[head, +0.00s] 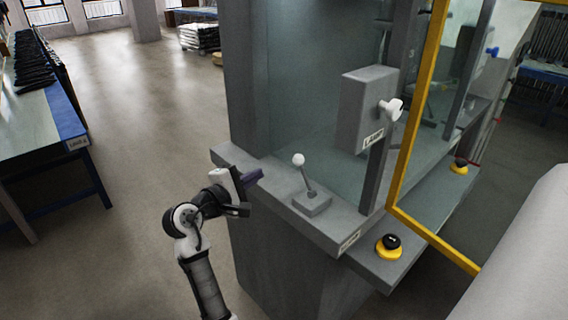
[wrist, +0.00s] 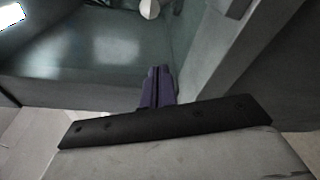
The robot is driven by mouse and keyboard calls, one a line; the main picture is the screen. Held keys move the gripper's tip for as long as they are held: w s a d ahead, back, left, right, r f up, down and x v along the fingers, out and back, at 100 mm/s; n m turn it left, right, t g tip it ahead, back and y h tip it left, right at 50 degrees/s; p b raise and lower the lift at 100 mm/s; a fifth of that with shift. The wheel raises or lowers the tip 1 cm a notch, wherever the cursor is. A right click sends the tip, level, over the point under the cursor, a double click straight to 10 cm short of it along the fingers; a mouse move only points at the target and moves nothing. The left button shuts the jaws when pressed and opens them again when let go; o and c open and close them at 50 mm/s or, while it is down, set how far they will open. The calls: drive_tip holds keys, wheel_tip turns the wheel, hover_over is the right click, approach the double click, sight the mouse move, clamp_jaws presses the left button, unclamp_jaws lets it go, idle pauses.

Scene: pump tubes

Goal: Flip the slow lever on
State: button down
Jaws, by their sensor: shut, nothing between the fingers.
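A small lever with a white ball knob (head: 299,160) stands on a grey base (head: 312,203) on the machine's front ledge in the head view. Its stick leans up and to the left. A white knob (wrist: 149,8), cut by the top edge, also shows in the wrist view; I cannot tell which knob it is. My gripper (head: 254,178) is left of the lever and apart from it. Its purple fingers are shut and empty, and they also show in the wrist view (wrist: 158,88).
A grey box (head: 366,108) with a white knob (head: 391,109) and a label stands behind and right of the lever. A yellow-framed panel (head: 417,110) is further right. A black button on a yellow base (head: 389,246) sits on the lower ledge. The floor at left is open up to a table (head: 30,130).

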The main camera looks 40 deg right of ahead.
sight(304, 175)
drive_tip(key=p+x, duration=0.2)
drive_tip(key=x, duration=0.8)
drive_tip(key=shift+w+d+r+p, duration=0.1)
drive_tip(key=shift+d+p, duration=0.1)
drive_tip(key=shift+p, duration=0.15)
drive_tip(key=shift+s+a+r+p, duration=0.15)
drive_tip(key=shift+s+r+p, duration=0.1)
drive_tip(key=shift+s, duration=0.35)
drive_tip(key=shift+s+a+r+p, duration=0.1)
drive_tip(key=shift+s+r+p, duration=0.15)
drive_tip(key=shift+s, duration=0.4)
drive_tip(key=shift+s+a+r+p, duration=0.15)
drive_tip(key=shift+s+r+p, duration=0.1)
drive_tip(key=shift+s, duration=0.35)
drive_tip(key=shift+s, duration=0.1)
